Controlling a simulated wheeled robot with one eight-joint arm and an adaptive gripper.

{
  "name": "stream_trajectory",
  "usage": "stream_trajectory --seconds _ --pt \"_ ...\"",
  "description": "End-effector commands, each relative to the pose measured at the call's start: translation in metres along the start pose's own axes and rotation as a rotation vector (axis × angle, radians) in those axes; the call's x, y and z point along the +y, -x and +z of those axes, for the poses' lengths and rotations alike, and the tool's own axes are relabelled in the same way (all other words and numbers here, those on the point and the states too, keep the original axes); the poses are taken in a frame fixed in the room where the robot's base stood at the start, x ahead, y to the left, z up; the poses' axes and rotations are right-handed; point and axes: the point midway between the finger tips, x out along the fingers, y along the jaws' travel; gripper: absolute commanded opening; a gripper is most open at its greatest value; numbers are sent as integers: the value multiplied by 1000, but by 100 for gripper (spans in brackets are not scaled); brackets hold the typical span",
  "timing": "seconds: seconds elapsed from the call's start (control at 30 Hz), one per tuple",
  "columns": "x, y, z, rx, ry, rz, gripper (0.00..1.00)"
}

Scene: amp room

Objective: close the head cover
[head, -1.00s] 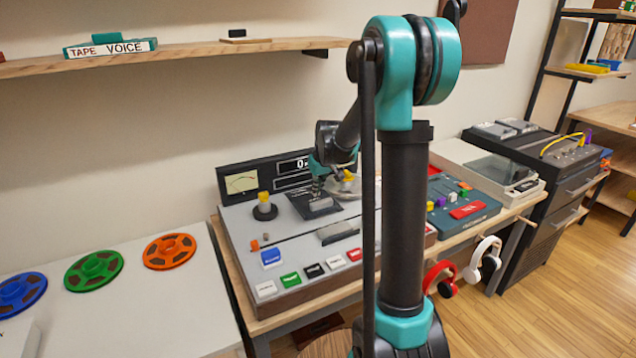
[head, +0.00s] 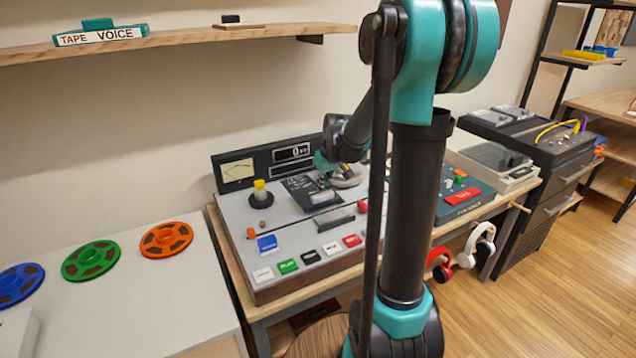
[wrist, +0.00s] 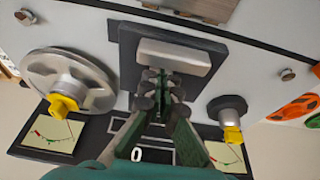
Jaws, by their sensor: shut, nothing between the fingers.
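The grey tape machine (head: 285,225) stands on the wooden table. On its top is a dark plate (head: 297,187) with a silver block (head: 322,198); the wrist view shows the dark plate (wrist: 128,45) and block (wrist: 173,60) from above. I cannot tell which of these parts is the head cover, or whether it is hinged up or down. My gripper (head: 325,178) is at the back of the plate. In the wrist view my gripper (wrist: 160,88) is shut and empty, its tips close to the block's meter-side edge; contact is unclear.
A reel spindle with a yellow cap (head: 260,192) stands left of the plate, and a silver reel hub (wrist: 70,85) is on the other side. The meter panel (head: 265,165) rises behind. Coloured buttons (head: 310,257) line the front. A blue-grey mixer (head: 465,195) is to the right.

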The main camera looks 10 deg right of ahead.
Motion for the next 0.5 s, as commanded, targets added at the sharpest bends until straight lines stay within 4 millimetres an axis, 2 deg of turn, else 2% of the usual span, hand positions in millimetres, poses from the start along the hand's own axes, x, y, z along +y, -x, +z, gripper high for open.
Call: stream_trajectory --seconds 0.1,0.3,0.5 --pt "0 9 28 -1 -3 1 0" --pt "0 22 63 -1 -3 0 0" --pt "0 27 79 -1 -1 0 0"
